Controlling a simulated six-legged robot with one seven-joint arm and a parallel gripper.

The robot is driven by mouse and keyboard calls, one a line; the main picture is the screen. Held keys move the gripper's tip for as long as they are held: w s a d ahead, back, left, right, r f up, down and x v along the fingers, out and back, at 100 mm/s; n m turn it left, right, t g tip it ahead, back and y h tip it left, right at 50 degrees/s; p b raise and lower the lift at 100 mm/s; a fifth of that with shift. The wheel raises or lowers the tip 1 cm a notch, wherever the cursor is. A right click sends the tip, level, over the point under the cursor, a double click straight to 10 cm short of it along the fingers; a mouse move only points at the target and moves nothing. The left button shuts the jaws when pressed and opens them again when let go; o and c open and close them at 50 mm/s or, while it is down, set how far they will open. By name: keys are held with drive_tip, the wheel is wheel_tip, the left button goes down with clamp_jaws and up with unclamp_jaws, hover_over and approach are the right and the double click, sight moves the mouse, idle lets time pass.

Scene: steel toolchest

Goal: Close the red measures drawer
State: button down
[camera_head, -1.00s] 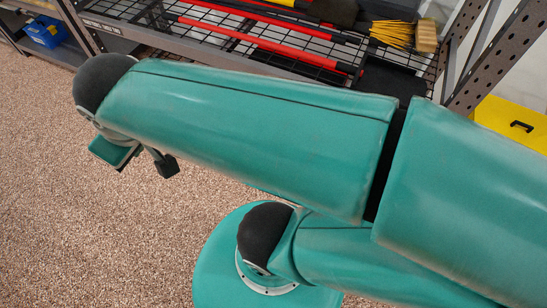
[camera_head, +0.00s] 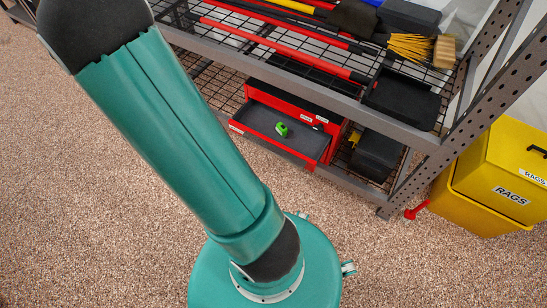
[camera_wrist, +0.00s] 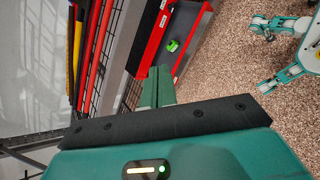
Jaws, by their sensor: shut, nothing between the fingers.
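The red drawer (camera_head: 262,146) stands pulled out of the red toolchest (camera_head: 292,98) on the low shelf; its grey floor shows. A green tape measure (camera_head: 281,129) lies in it. In the wrist view the open drawer (camera_wrist: 197,42) is at the top middle, with the tape measure (camera_wrist: 172,45) inside. My gripper (camera_wrist: 159,70) is shut and empty; its green fingers point toward the drawer and overlap its near end in the picture. I cannot tell whether they touch it. My gripper is outside the head view.
A grey metal rack (camera_head: 345,102) surrounds the chest, with a wire shelf of long red tools above it. A black case (camera_head: 376,155) sits right of the chest. A yellow rags bin (camera_head: 497,180) stands at the right.

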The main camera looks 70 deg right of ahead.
drive_tip(key=s+d+f+n+h, duration=0.25)
drive_tip(key=d+f, duration=0.25)
drive_tip(key=f, duration=0.4)
drive_tip(key=n+t, duration=0.3)
drive_tip(key=n, duration=0.7)
approach(281, 158)
drive_tip(key=shift+m, duration=0.25)
drive_tip(key=shift+x, duration=3.15)
drive_tip(key=shift+d+r, duration=0.1)
drive_tip(key=shift+d, duration=0.05)
